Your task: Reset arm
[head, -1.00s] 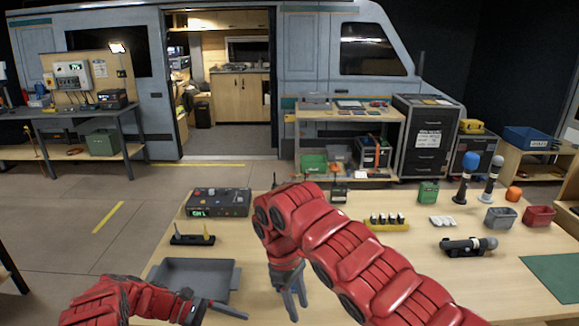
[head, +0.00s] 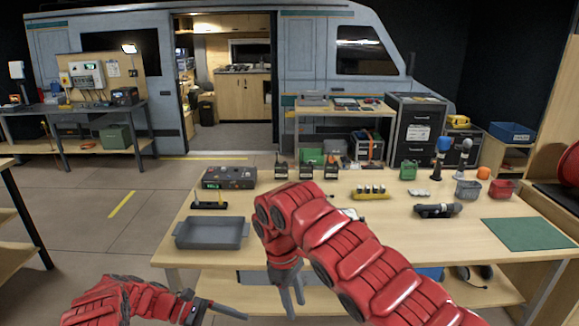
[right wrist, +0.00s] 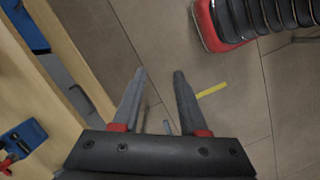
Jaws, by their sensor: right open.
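My right arm (head: 350,250) is red and reaches in from the lower right of the head view, bent at the middle. Its gripper (head: 291,302) points down, open and empty, in front of the table's near edge. In the right wrist view the two grey fingers (right wrist: 160,85) are apart with only floor between them. My left arm (head: 115,300) lies low at the lower left of the head view. Its gripper (head: 218,314) points right with its fingers apart and nothing between them. It is partly cut off by the bottom edge.
A lower shelf (head: 225,283) is beneath. Floor (head: 60,220) is open at left.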

